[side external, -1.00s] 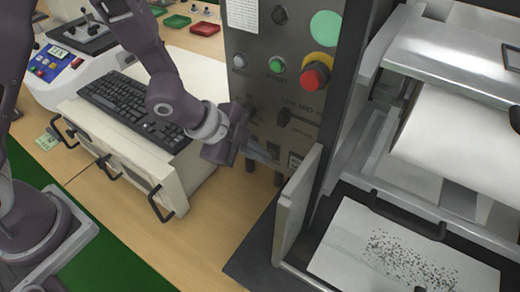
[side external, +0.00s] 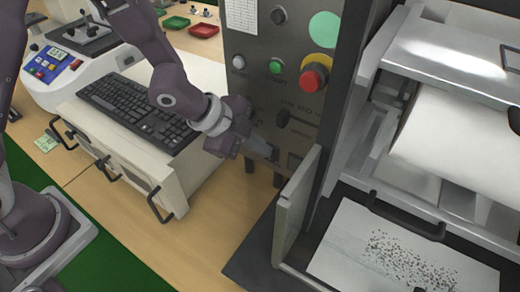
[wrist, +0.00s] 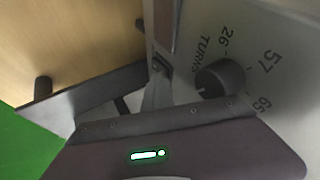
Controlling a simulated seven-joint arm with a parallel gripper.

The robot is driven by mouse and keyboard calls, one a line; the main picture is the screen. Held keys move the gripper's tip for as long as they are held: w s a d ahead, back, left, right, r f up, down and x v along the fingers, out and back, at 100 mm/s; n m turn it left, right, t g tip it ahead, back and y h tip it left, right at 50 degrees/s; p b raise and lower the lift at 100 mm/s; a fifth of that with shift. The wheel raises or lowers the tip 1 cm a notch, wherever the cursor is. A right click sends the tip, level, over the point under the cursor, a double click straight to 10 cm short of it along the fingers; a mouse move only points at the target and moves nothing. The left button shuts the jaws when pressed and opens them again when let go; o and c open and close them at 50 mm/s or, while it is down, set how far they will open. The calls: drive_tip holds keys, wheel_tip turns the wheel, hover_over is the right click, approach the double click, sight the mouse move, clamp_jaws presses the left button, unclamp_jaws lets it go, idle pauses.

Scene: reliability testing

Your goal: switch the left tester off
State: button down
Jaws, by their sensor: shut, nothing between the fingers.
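The tester's grey control panel (side external: 246,50) stands in the middle of the side external view, with a red stop button (side external: 314,74), a green button (side external: 277,66) and a dark selector knob (side external: 283,118). My gripper (side external: 271,153) is shut and empty, its fingertips at the panel's lower part. In the wrist view, the fingers (wrist: 156,88) reach a small dark switch (wrist: 160,64) near the panel's edge. Its on or off position cannot be told, nor can firm contact. A round dark knob (wrist: 220,78) marked TURNS sits right of the fingers.
A white drawer unit with a keyboard (side external: 135,108) stands left of the panel. A grey upright plate (side external: 297,195) stands just right of and below my fingertips. A machine with a white roll (side external: 455,140) fills the right. Wooden table (side external: 215,215) is bare below my gripper.

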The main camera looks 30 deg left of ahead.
drive_tip(key=shift+r, duration=0.4)
drive_tip(key=v, duration=0.7)
